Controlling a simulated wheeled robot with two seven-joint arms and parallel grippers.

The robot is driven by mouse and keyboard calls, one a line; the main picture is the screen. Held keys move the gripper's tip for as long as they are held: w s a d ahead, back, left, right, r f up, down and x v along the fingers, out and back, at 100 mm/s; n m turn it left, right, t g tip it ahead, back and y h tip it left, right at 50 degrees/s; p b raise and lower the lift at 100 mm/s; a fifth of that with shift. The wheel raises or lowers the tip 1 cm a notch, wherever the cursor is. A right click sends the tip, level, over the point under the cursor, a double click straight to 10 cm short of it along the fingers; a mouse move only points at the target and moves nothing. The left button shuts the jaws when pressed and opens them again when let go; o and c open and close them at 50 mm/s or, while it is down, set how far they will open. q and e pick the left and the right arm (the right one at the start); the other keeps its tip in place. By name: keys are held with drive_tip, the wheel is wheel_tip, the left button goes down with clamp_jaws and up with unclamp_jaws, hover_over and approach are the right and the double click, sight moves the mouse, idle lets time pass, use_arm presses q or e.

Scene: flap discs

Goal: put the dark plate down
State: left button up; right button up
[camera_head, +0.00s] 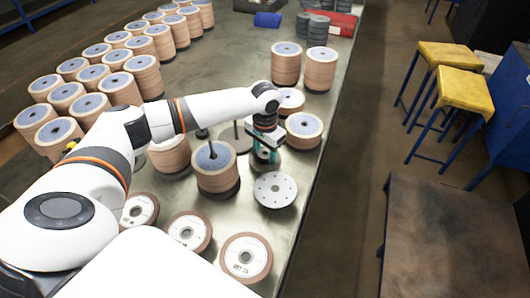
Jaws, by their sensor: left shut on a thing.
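The plate that best fits the dark plate (275,190) is a round disc with a ring of small holes and a centre hole. It looks light grey here, and its face is turned up towards the camera. My left gripper (265,160) points down over the table and is shut at the far rim of this plate. The fingertips are partly hidden, and I cannot tell whether the plate touches the table. My right gripper is not in view.
A disc stack on a post (215,168) stands just left of the plate. A grey base with a bare post (236,138) is behind it. Brown-rimmed discs (246,257) lie in front, and low stacks (304,130) stand behind right. The table edge is close on the right.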

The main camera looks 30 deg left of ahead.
use_arm(q)
drive_tip(key=shift+w+f, duration=0.1)
drive_tip(key=shift+f, duration=0.35)
drive_tip(key=o, duration=1.3)
drive_tip(key=shift+f, duration=0.15)
wheel_tip(320, 180, up, 12)
drive_tip(key=shift+r+b, duration=0.15)
drive_tip(key=shift+b, duration=0.55)
